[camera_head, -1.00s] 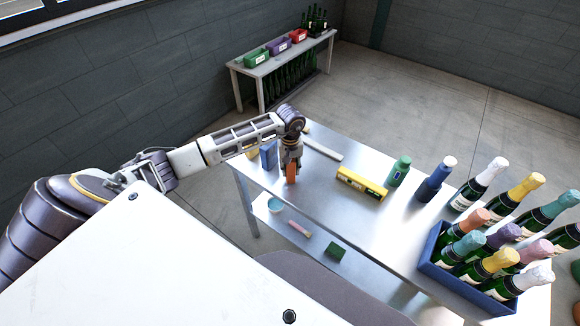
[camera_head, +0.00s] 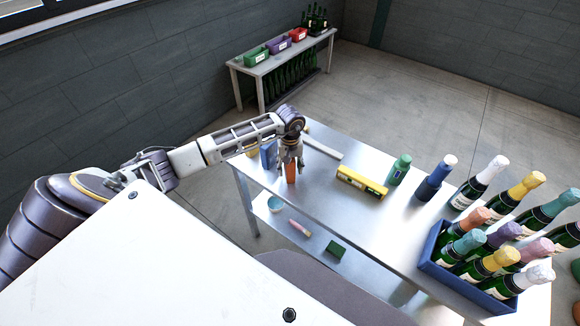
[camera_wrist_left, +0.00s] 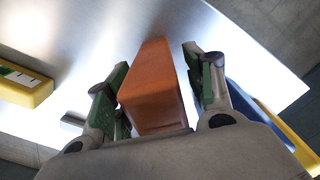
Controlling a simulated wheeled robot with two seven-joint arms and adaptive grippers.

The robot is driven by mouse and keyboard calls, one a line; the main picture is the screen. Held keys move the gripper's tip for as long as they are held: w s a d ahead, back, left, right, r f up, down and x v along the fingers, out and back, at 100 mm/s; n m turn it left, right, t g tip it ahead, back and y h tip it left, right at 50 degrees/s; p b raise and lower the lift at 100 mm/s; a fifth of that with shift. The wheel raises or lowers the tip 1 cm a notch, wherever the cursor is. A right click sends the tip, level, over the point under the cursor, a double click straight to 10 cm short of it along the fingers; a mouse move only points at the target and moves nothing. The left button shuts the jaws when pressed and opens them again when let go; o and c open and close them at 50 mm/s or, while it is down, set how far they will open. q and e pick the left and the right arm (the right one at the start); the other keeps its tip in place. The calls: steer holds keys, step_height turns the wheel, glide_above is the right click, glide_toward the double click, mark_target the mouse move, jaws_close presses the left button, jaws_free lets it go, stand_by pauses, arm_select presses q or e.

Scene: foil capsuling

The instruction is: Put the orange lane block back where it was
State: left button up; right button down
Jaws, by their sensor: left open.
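The orange lane block (camera_head: 291,173) stands upright on the metal table (camera_head: 330,205), near its left end. My left gripper (camera_head: 291,164) is right above and around the block, pointing down. In the left wrist view the orange block (camera_wrist_left: 152,88) sits between the two fingers of my left gripper (camera_wrist_left: 160,88), which are spread open with a gap beside the block. My right gripper does not show in any view.
A blue block (camera_head: 268,154) stands just left of the gripper. A blue crate (camera_head: 433,268) of capped bottles fills the right end.

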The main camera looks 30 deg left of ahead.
arm_select(q)
steer(key=shift+r, duration=0.15)
step_height(320, 180, up, 10)
steer(key=shift+f+b, duration=0.1)
steer(key=shift+b, duration=0.8)
steer(key=shift+r, duration=1.05)
stand_by(0.4)
